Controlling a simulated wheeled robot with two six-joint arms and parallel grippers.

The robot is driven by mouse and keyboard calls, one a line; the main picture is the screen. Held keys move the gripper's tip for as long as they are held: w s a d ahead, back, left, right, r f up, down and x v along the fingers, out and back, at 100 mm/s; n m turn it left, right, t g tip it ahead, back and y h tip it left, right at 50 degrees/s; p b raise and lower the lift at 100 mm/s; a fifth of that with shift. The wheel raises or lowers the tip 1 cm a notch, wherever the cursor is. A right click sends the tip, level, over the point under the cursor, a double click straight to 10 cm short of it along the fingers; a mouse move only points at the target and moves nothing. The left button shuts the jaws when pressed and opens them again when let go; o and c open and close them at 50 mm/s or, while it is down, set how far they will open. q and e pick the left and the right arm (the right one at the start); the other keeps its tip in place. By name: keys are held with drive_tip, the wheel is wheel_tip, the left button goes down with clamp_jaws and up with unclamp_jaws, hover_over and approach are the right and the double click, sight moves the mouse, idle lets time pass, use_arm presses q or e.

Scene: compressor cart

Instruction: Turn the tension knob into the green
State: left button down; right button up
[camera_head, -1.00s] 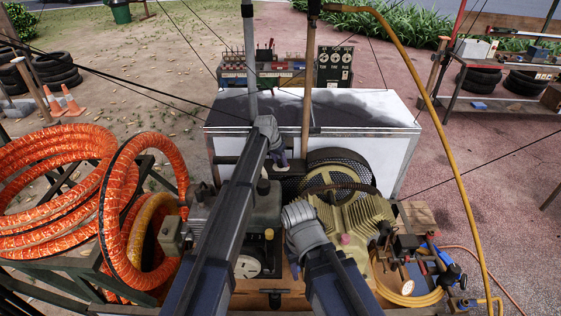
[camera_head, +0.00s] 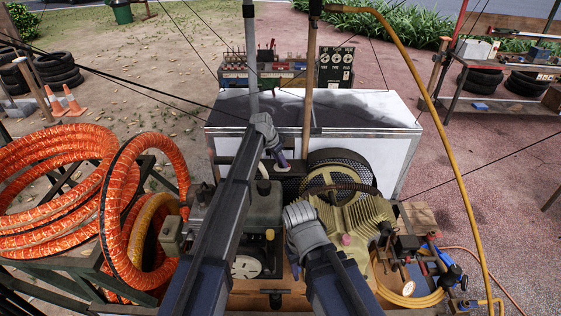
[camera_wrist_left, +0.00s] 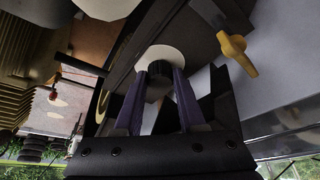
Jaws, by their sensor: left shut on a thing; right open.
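In the left wrist view a dark knob (camera_wrist_left: 160,69) stands in front of a pale round disc (camera_wrist_left: 161,53). The purple fingers of my left gripper (camera_wrist_left: 160,85) are shut on this knob. In the head view my left gripper (camera_head: 279,158) is beside the mesh belt guard, and its arm hides much of what lies below. My right gripper (camera_head: 297,262) is lower, over the compressor's left side; its fingers are mostly hidden by its own wrist. I cannot make out a green zone in either view.
A white dial (camera_head: 246,267) lies left of my right arm. The belt guard (camera_head: 343,164) and the ribbed compressor (camera_head: 360,220) stand right of my grippers. Orange hose coils (camera_head: 55,185) fill the left. A yellow lever (camera_wrist_left: 234,47) is near the knob in the wrist view.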

use_arm(q)
drive_tip(key=c, duration=0.5)
unclamp_jaws()
